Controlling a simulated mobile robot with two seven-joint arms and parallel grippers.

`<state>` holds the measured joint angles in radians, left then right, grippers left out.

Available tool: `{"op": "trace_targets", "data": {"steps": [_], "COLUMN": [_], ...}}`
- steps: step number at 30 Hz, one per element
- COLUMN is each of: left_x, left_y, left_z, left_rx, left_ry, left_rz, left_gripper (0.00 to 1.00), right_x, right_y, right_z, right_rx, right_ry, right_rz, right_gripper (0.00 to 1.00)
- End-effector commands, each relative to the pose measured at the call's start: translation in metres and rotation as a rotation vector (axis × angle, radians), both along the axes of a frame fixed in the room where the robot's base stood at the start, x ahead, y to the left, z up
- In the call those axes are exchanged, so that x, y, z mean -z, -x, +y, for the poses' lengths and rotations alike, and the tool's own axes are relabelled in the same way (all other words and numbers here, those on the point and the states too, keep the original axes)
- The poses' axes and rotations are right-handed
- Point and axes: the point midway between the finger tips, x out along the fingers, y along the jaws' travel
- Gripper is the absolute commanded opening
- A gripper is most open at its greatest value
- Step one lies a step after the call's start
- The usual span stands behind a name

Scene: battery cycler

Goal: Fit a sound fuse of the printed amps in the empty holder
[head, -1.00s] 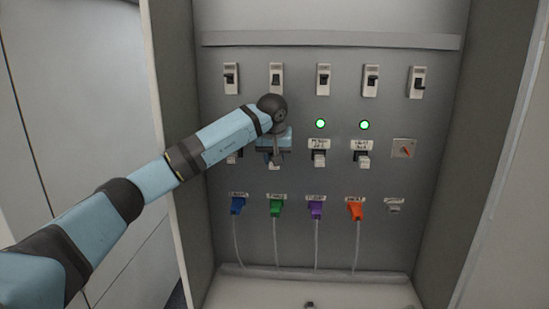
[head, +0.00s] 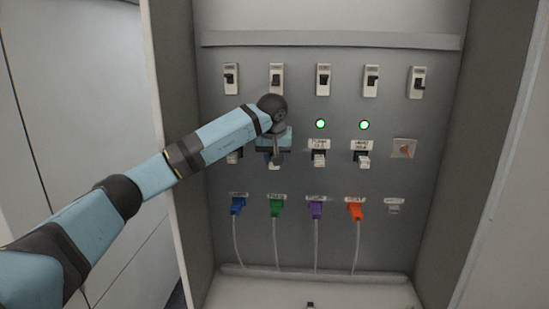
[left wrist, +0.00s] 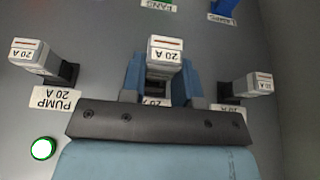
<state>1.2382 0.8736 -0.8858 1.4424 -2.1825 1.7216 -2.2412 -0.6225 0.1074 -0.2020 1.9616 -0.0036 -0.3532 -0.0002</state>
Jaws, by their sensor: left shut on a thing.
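My left gripper (head: 274,158) is at the second fuse position from the left on the panel. In the left wrist view its blue fingers (left wrist: 162,76) are shut on a white fuse (left wrist: 166,46) marked 20 A. The fuse lines up with the holder there, but I cannot tell how deep it sits. The label (left wrist: 155,102) at this position is mostly covered by my gripper. Fuses marked 20 A stand in the neighbouring holders: the pump one (left wrist: 40,52), labelled PUMP 20 A, and one on the other side (left wrist: 254,84). My right gripper is not in view.
A row of switches (head: 323,79) runs above. Green lamps (head: 320,123) glow over the third and fourth fuses (head: 362,161). Coloured plugs (head: 276,207) with hanging cables are below. A small square plate with a red mark (head: 403,149) is at right. Cabinet walls (head: 450,170) bound the panel.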

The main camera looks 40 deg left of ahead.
Motion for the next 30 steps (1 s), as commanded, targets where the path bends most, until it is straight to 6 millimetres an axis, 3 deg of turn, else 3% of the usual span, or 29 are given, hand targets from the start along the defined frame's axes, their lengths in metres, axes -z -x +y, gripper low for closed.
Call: {"op": "trace_targets", "data": {"steps": [30], "left_x": [0.0], "left_y": [-0.011], "left_z": [0.006], "left_rx": [0.0], "left_ry": [-0.001], "left_rz": [-0.001], "left_gripper": [0.08], "right_x": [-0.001], "right_y": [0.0], "right_z": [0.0], "right_rx": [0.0], "right_ry": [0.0], "right_rz": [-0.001], "right_gripper": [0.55]}}
